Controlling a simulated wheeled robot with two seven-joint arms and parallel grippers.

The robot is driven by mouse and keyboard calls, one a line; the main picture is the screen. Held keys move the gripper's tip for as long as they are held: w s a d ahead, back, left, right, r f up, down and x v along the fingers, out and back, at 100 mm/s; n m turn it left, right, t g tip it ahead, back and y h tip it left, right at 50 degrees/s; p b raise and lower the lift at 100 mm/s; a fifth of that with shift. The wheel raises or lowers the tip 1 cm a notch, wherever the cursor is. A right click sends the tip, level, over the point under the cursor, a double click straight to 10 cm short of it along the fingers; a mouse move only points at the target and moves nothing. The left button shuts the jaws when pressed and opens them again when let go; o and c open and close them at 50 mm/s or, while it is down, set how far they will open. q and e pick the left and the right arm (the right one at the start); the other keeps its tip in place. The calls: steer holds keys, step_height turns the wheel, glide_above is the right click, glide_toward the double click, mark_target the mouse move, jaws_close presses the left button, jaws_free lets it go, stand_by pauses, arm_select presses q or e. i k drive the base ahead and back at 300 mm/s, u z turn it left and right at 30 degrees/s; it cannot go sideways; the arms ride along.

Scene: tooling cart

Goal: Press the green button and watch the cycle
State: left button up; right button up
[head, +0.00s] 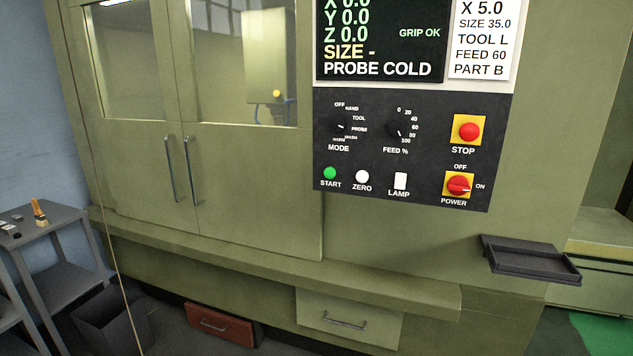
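The green START button (330,173) is at the lower left of the dark control panel (430,185) on the machine's front. The white ZERO button (362,177) is just to its right. The screen (380,40) above reads X, Y and Z with Y 0.0 and Z 0.0, "GRIP OK", "SIZE -" and "PROBE COLD". The POWER knob (458,184) has its mark toward ON. The machine's two windowed doors (180,150) at the left look shut. Neither of my grippers shows in the head view.
A red STOP button (468,131), MODE knob (338,126), FEED knob (402,128) and LAMP switch (400,181) share the panel. A ledge (280,268) runs below the doors. A dark tray (530,260) juts out at right. A grey cart (45,225) and bin (112,318) stand at left.

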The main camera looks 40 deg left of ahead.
mark_target(330, 173)
steer(key=k, duration=0.2)
steer(key=u, duration=0.55)
steer(key=i, duration=0.4)
steer(key=u, duration=0.6)
